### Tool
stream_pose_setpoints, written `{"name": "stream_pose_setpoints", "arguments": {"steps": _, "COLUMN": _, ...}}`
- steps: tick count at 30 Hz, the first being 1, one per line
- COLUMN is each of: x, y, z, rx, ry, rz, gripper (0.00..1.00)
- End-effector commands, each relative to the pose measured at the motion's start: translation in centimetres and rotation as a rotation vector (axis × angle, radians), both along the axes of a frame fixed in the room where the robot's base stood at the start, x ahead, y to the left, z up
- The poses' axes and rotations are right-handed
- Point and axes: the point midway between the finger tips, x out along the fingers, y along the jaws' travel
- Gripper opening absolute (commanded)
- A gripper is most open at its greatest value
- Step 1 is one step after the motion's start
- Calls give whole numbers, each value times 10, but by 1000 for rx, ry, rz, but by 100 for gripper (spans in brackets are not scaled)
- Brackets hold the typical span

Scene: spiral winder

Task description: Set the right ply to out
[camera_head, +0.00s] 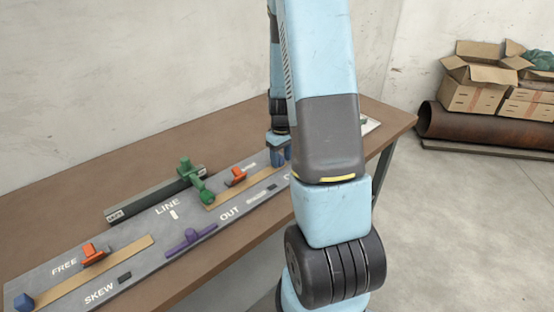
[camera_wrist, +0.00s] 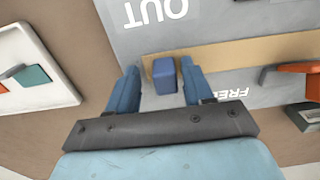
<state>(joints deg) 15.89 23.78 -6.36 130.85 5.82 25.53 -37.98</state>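The grey panel (camera_head: 150,225) has two tan strips: a left strip (camera_head: 115,262) and a right strip (camera_head: 225,198) running under my arm. In the wrist view the right strip (camera_wrist: 235,53) ends in a small blue block (camera_wrist: 164,75). My gripper (camera_wrist: 160,65) is open, with one finger on each side of this block and small gaps visible. The letters OUT (camera_wrist: 157,11) and FREE (camera_wrist: 230,92) appear upside down, on opposite sides of the strip. An orange piece (camera_wrist: 300,68) sits farther along the strip. In the head view my gripper (camera_head: 279,158) is partly hidden behind my arm.
A purple piece (camera_head: 190,241), a green handle (camera_head: 188,172) by a dark grey bar, and an orange piece (camera_head: 92,253) stand on or beside the panel. Another blue block (camera_head: 24,301) is at the left strip's end. A white-edged tray (camera_wrist: 40,72) lies near my gripper.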

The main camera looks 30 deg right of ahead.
Motion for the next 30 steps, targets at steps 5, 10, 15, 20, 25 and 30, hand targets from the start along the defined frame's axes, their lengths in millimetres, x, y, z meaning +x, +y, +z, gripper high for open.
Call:
{"name": "stream_pose_setpoints", "arguments": {"steps": 5, "x": 0, "y": 1, "z": 1, "rx": 1, "ry": 0, "rz": 1, "gripper": 51}}
{"name": "stream_pose_setpoints", "arguments": {"steps": 10, "x": 1, "y": 2, "z": 15, "rx": 0, "ry": -3, "rz": 3, "gripper": 51}}
{"name": "stream_pose_setpoints", "arguments": {"steps": 15, "x": 1, "y": 2, "z": 43, "rx": 0, "ry": -4, "rz": 3, "gripper": 51}}
{"name": "stream_pose_setpoints", "arguments": {"steps": 20, "x": 0, "y": 2, "z": 73, "rx": 0, "ry": -3, "rz": 3, "gripper": 51}}
{"name": "stream_pose_setpoints", "arguments": {"steps": 25, "x": 0, "y": 2, "z": 104, "rx": 0, "ry": -4, "rz": 3, "gripper": 51}}
{"name": "stream_pose_setpoints", "arguments": {"steps": 30, "x": -1, "y": 1, "z": 126, "rx": -1, "ry": -1, "rz": 3, "gripper": 51}}
